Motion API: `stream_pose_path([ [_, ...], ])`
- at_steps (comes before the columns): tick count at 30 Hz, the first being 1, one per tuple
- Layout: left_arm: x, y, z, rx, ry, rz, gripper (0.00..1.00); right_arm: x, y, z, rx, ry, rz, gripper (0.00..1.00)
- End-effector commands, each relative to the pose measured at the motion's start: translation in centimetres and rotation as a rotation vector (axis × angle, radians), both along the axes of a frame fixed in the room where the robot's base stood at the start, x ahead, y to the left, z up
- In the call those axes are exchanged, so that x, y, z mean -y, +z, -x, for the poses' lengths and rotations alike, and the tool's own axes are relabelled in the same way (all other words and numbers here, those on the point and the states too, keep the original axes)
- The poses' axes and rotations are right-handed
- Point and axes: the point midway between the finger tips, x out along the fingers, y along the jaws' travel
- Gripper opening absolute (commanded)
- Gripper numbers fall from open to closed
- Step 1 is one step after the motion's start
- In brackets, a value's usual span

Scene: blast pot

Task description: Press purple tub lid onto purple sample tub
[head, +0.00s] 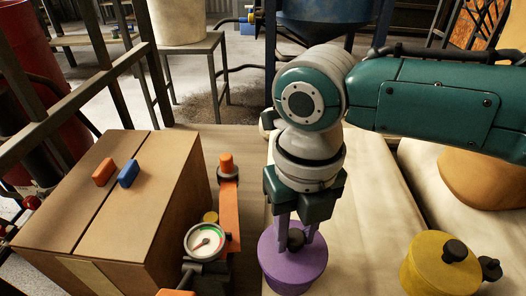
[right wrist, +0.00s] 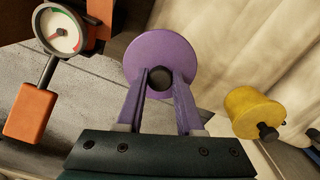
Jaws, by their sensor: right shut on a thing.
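A purple lid (head: 308,262) with a black knob (head: 296,240) is at the lower middle of the head view. My right gripper (head: 297,241) comes down from above and is shut on the knob. The right wrist view shows the purple lid (right wrist: 160,55) as a round disc, with the black knob (right wrist: 160,78) between the two fingertips. In the head view a purple body (head: 290,287) shows below the lid, and I cannot tell whether the lid is fully seated on it. My left gripper is not in view.
A yellow tub (head: 428,272) with black knobs stands at the right. A pressure gauge (head: 204,241) and an orange-handled fitting (head: 230,200) are left of the gripper. A cardboard box (head: 110,200) with orange and blue pieces on top fills the left.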

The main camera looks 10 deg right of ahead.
Motion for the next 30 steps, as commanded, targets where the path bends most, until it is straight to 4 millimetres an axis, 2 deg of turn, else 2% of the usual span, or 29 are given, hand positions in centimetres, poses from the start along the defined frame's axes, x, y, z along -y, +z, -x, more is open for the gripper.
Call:
stream_pose_path([
  [2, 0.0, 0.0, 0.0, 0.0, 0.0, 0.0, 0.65, 0.0, 0.0, 0.0, 0.0, 0.0, 0.001, 0.0],
  [3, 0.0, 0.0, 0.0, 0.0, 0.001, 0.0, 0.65, 0.0, 0.0, 0.0, 0.0, 0.0, 0.001, 0.37],
  [12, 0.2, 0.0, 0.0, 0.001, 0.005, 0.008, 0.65, 0.0, 0.0, 0.0, 0.0, 0.0, 0.001, 0.71],
  [19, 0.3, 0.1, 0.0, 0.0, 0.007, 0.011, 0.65, 0.1, 0.0, 0.0, 0.0, 0.0, 0.001, 0.71],
  [22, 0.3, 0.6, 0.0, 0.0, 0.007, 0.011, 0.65, 0.0, 0.7, 0.0, 0.001, 0.0, 0.001, 0.71],
  [30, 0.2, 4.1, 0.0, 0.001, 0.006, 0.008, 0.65, 0.0, 6.2, -0.1, 0.003, 0.0, 0.0, 0.71],
])
